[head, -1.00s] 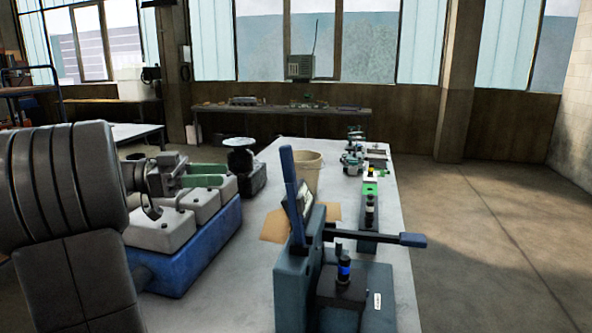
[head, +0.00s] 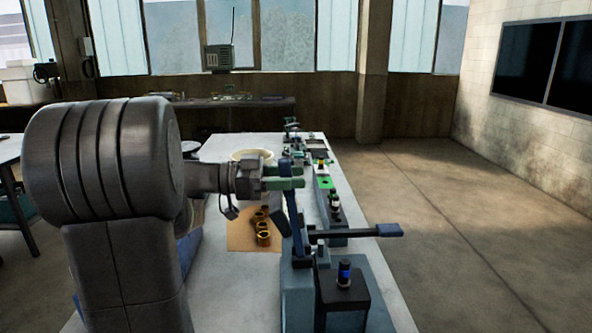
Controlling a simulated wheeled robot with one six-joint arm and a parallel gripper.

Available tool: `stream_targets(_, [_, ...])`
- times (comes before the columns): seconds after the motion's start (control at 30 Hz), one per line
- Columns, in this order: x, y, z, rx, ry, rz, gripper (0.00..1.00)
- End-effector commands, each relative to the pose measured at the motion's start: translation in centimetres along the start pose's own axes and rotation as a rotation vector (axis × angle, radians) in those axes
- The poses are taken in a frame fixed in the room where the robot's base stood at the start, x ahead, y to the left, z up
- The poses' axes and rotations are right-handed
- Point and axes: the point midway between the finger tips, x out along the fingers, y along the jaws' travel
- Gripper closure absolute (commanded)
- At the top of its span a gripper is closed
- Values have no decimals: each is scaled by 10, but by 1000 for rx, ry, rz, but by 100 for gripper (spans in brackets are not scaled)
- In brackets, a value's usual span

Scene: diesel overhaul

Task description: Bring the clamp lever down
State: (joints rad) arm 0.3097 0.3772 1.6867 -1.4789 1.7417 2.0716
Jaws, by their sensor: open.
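A teal-grey bench fixture (head: 298,293) stands at the near end of the table. An upright blue lever (head: 294,217) rises from its left side, leaning slightly left. A black bar with a blue handle (head: 390,230) sticks out level to the right; which of the two is the clamp lever is not marked. My gripper (head: 288,178), with green fingers, is open at the upper end of the upright lever. The fingers overlap the lever in the picture; whether they touch it I cannot tell. A black block with a blue-ringed part (head: 344,273) sits on the fixture's front.
Several brass-coloured rings lie on a tan sheet (head: 240,238) left of the fixture. A pale bucket (head: 252,157) stands behind my gripper. Small devices (head: 325,183) line the table's right edge. Open floor (head: 450,230) lies to the right.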

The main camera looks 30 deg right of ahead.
Motion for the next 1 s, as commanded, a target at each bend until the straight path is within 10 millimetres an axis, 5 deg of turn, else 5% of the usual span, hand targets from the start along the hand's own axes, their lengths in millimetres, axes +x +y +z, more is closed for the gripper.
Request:
stream_targets(0.47, [13, 0, 0, 0, -1, 0, 55])
stream_targets(0.7, [13, 0, 0, 0, -1, 0, 100])
stream_targets(1.0, [16, 0, 1, 2, -16, 1, 100])
